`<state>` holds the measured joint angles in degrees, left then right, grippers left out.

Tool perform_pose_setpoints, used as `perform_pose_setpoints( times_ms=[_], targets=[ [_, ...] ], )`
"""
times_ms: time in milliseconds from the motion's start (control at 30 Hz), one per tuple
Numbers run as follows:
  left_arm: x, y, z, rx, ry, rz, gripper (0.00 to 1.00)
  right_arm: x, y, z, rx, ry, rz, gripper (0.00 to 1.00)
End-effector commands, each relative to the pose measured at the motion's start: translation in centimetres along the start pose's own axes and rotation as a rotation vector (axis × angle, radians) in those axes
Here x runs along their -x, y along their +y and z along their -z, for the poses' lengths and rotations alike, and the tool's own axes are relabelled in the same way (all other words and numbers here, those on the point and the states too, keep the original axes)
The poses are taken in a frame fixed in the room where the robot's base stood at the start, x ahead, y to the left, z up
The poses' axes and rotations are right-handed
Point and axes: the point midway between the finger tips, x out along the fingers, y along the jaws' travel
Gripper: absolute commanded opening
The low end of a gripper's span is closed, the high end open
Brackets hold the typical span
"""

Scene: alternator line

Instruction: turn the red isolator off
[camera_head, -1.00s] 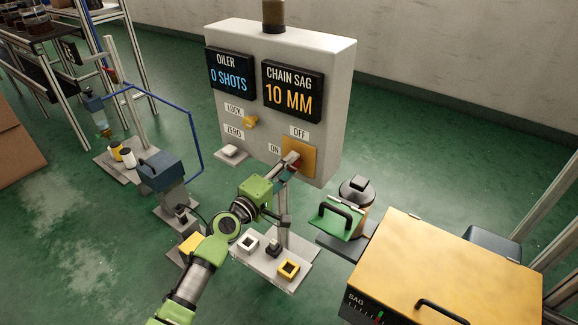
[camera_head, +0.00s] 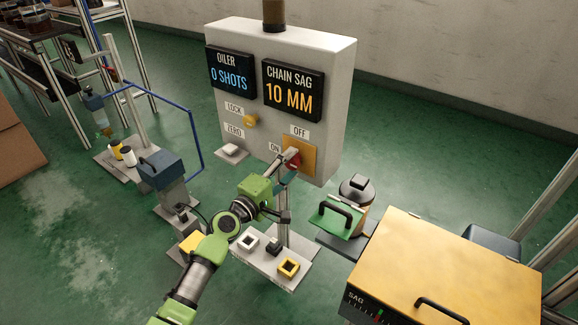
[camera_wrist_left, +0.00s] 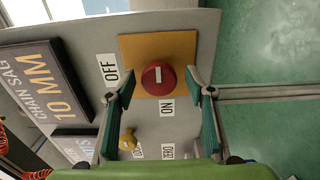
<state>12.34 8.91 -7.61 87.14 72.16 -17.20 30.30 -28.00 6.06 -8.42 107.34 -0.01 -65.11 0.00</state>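The red isolator (camera_head: 293,160) is a round knob on a yellow plate (camera_head: 307,150) at the panel's lower right. In the left wrist view the red knob (camera_wrist_left: 158,77) has a white mark, with an OFF label to the left and an ON label below it. My left gripper (camera_head: 288,156) is at the knob in the head view. The head view partly hides the knob behind the gripper. My right gripper is out of view.
The grey panel (camera_head: 340,70) has a yellow LOCK knob (camera_head: 250,121) and a white ZERO button (camera_head: 232,151) left of the isolator. Its displays read 0 SHOTS and 10 MM. A button shelf (camera_head: 266,265) stands below the arm. A yellow-topped box (camera_head: 450,270) is at right.

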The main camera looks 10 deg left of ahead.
Motion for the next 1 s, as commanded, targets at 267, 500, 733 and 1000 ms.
perform_pose_setpoints(
  times_ms=[267, 500, 733, 1000],
  targets=[
    [0.2, 0.1, 0.0, -0.002, -0.001, -0.001, 0.49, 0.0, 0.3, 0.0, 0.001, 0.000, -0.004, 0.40],
    [3.6, -0.1, 0.0, -0.003, -0.001, 0.002, 0.49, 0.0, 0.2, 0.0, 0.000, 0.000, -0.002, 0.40],
    [8.4, -0.2, 0.0, -0.004, 0.000, 0.003, 0.49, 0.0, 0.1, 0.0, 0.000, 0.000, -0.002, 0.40],
    [11.6, 0.0, 0.0, -0.002, 0.000, 0.001, 0.49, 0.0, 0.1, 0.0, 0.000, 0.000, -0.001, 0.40]
  ],
)
